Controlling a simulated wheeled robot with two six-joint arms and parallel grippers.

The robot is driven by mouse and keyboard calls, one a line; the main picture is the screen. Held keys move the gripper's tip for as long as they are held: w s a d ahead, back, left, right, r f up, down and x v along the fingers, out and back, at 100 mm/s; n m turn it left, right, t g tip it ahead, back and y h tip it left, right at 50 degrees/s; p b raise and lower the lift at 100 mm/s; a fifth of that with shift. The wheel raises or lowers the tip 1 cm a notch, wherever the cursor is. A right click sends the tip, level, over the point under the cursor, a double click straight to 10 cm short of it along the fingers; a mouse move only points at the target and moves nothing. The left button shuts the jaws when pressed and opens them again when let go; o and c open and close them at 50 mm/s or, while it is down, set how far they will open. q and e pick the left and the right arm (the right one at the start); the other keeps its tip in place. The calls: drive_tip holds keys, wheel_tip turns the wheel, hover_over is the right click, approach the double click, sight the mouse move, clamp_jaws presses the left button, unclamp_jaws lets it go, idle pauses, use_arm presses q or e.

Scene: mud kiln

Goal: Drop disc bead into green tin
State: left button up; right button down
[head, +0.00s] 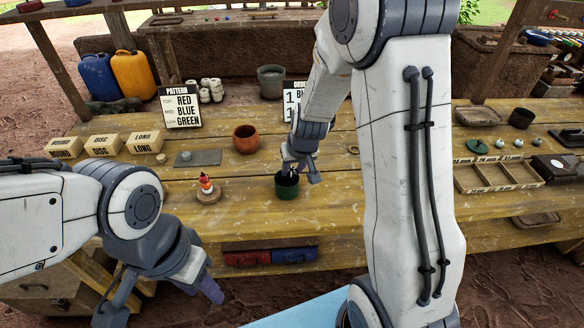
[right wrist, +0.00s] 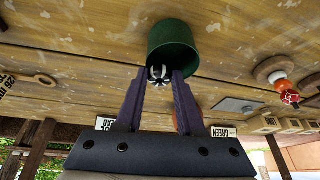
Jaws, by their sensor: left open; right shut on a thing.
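The green tin (head: 287,188) stands on the wooden table near its front edge, below my right gripper (head: 290,170). It also shows in the right wrist view (right wrist: 173,45). My right gripper is shut on a small black-and-white bead (right wrist: 159,76), held between the fingertips at the tin's mouth. Whether the bead is inside the rim or just above it, I cannot tell. The bead is not clear in the head view. My left gripper (head: 160,296) is open and empty, in front of the table's edge.
A round stand with a red and orange bead stack (head: 206,184) is left of the tin. A brown clay bowl (head: 246,139) stands behind it. Boxes labelled round, disc (head: 104,145) and long are at left. A divided tray (head: 497,176) is at right. Bare planks surround the tin.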

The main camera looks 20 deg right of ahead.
drive_tip(key=shift+c, duration=2.2)
unclamp_jaws()
drive_tip(key=p+v, duration=0.2)
drive_tip(key=v, duration=0.8)
drive_tip(key=shift+r, duration=0.3)
drive_tip(key=shift+s, duration=0.1)
drive_tip(key=s+a+r+n+g+y, duration=0.15)
drive_tip(key=s+a+n, duration=0.25)
drive_tip(key=s+a, duration=0.55)
drive_tip(key=s+a+r+n+g, duration=0.1)
drive_tip(key=s+a+n, duration=0.1)
drive_tip(key=s, duration=0.5)
drive_tip(key=s+a+r+n+g+p, duration=0.1)
drive_tip(key=s+a+n+g, duration=0.1)
drive_tip(key=s+a, duration=0.2)
drive_tip(key=s, duration=0.3)
drive_tip(key=shift+s+a+n, duration=0.2)
drive_tip(key=shift+s+n, duration=0.1)
drive_tip(key=shift+s, duration=0.05)
